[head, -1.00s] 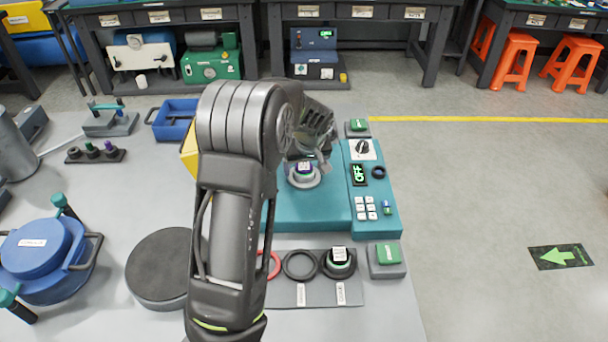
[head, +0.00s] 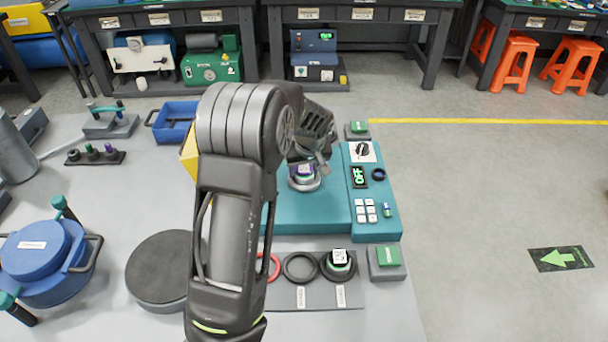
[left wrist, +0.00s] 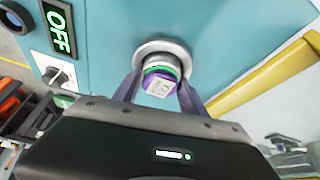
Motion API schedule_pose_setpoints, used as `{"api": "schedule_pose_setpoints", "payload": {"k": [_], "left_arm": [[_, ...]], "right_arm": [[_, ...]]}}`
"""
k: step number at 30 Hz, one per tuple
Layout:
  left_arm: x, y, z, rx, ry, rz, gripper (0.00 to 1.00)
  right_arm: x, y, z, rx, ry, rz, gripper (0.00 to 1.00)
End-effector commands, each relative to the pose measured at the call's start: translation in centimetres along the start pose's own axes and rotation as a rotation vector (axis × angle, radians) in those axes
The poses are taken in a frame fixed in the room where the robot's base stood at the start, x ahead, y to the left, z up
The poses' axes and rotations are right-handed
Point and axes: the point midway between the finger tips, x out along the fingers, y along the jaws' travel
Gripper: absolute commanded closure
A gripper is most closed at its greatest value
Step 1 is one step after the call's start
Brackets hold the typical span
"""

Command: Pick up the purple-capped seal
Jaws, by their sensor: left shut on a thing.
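The purple-capped seal (head: 304,171) sits in a round grey seat (head: 306,185) on the teal test machine (head: 300,212). In the left wrist view the seal (left wrist: 161,84) shows a purple cap with a white label on top and a green band below it. My left gripper (left wrist: 160,92) is shut on the seal, one finger on each side, with the seal still at the round seat (left wrist: 181,52). In the head view my left gripper (head: 312,160) reaches down to it from above, partly hidden by my arm. My right gripper is not in view.
In front, a grey mat (head: 318,293) holds rings and another seal with a white label (head: 340,258). A yellow part (head: 189,154) stands left of the machine.

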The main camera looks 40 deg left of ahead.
Motion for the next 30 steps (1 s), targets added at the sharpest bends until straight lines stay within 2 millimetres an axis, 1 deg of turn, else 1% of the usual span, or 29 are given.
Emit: {"api": "schedule_pose_setpoints", "payload": {"k": [1,11,20,23,26,30], "left_arm": [[0.0,0.0,0.0,0.0,0.0,0.0,0.74],[0.0,0.0,0.0,0.0,0.0,0.0,1.0],[-0.1,0.0,-0.1,0.0,0.002,0.001,1.0],[-0.4,0.0,-0.2,0.0,0.002,0.001,1.0],[-1.3,0.1,-0.6,-0.001,0.003,0.002,1.0],[-3.5,0.1,-1.6,-0.001,0.003,0.003,1.0]], "right_arm": [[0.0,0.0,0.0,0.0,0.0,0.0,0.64],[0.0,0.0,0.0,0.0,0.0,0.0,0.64],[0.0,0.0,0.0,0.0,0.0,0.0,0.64],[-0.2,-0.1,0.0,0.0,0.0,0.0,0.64],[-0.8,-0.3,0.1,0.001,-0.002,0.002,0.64],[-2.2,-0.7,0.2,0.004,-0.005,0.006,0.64]]}}
